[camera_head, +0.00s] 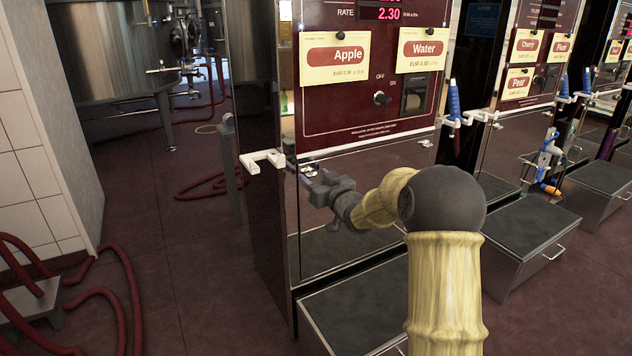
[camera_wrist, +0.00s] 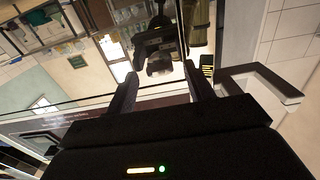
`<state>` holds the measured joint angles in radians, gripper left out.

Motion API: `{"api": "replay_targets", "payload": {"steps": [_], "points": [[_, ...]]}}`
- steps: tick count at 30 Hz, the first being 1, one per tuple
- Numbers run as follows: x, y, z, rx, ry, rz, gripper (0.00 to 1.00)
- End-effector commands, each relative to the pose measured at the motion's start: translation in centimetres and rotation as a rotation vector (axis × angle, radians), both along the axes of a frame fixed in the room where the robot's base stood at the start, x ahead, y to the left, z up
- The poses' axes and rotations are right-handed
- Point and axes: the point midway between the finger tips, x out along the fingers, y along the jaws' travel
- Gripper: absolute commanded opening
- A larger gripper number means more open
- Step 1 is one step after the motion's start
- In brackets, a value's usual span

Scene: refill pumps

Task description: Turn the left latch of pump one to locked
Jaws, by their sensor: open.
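Pump one (camera_head: 365,115) is the nearest pump, with Apple and Water cards above a mirror-like lower panel. My gripper (camera_head: 310,174) is open at the upper left of that panel, just right of the white bracket. In the wrist view my gripper (camera_wrist: 160,88) has its two fingers spread toward the panel, with nothing seen between them but reflections. A small dark piece with yellow stripes (camera_wrist: 207,66) shows beside the right finger; I cannot tell whether it is the left latch. The latch and its setting cannot be made out in the head view, where my gripper covers that area.
A white bracket (camera_head: 262,160) juts from the pump's left edge, close to my gripper; it also shows in the wrist view (camera_wrist: 262,82). A dark-topped step box (camera_head: 360,308) stands below. More pumps stand right. Red hoses (camera_head: 122,290) lie on the floor at left.

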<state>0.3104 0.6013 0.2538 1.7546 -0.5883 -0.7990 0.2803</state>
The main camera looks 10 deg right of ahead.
Motion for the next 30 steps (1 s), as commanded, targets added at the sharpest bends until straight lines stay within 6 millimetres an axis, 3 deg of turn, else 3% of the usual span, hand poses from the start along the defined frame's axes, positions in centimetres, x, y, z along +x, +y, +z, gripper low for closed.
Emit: {"api": "replay_targets", "payload": {"steps": [9,16,30], "points": [[0.19,0.09,0.05,0.0,0.0,0.0,0.51],[0.17,0.08,0.04,0.0,0.0,0.0,0.08],[0.15,0.11,-0.06,-0.07,-0.023,0.001,0.08]]}}
